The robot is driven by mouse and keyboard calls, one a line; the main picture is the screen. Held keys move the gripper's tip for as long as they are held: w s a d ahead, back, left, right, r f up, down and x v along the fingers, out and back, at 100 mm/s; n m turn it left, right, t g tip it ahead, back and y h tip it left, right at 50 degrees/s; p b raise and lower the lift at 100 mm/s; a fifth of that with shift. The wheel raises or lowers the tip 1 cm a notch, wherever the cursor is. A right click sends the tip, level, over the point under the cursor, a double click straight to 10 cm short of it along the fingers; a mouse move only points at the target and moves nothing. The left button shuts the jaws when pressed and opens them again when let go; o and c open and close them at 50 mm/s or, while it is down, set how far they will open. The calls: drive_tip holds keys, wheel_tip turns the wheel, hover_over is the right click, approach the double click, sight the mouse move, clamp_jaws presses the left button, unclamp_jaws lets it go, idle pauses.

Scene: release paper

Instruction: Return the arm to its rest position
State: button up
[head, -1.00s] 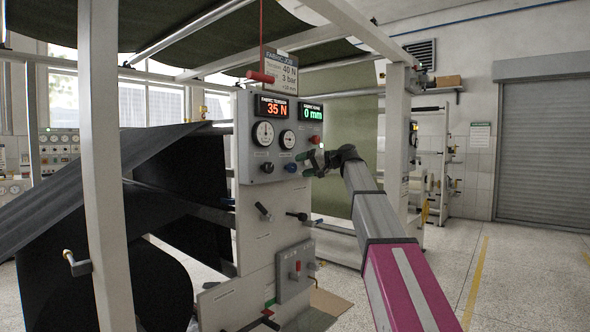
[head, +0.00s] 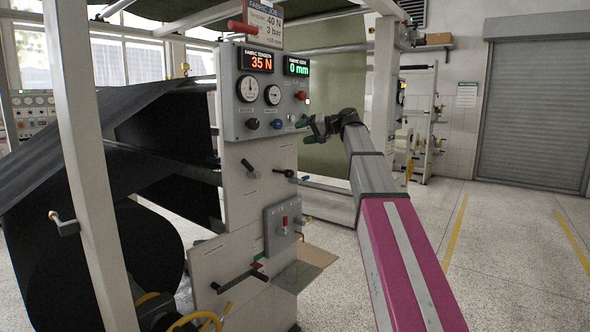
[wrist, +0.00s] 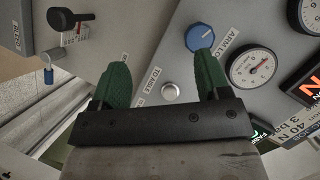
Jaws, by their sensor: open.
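My arm reaches forward in the head view, with a pink sleeve on its near part. My gripper (head: 308,131) is at its end, just right of the control panel (head: 235,125) on the white machine frame. In the wrist view my gripper (wrist: 158,85) shows two green fingers spread apart with nothing between them. Beyond the fingers lies the grey panel face with a round silver button (wrist: 171,91). A blue knob (wrist: 199,38) is near the tip of the right finger; whether they touch I cannot tell.
The panel shows 35 N and 0 mm, two gauges (head: 249,88) and several knobs. A lever (head: 238,281) juts out lower on the machine. Black fabric (head: 45,165) hangs at left behind a white post (head: 88,170). Open floor (head: 500,250) lies at right.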

drive_tip(key=s+d+f+m+g+h, duration=0.1)
drive_tip(key=s+d+f+h, duration=0.15)
drive_tip(key=f, duration=0.95)
drive_tip(key=s+d+f+m+h, duration=0.15)
drive_tip(key=s+f, duration=0.25)
drive_tip(key=f, duration=0.9)
drive_tip(key=s+d+f+g+h, duration=0.1)
drive_tip(key=s+f+h, duration=0.2)
drive_tip(key=f, duration=0.9)
drive_tip(key=s+d+f+g+h, duration=0.1)
drive_tip(key=s+d+f+h, duration=0.2)
drive_tip(key=s+f, duration=0.7)
drive_tip(key=s+d+f+g+h, duration=0.2)
drive_tip(key=s+d+f, duration=0.3)
drive_tip(key=s+f, duration=0.6)
wheel_tip(320, 180, down, 3)
drive_tip(key=shift+f+h, duration=0.2)
drive_tip(key=shift+h, duration=0.6)
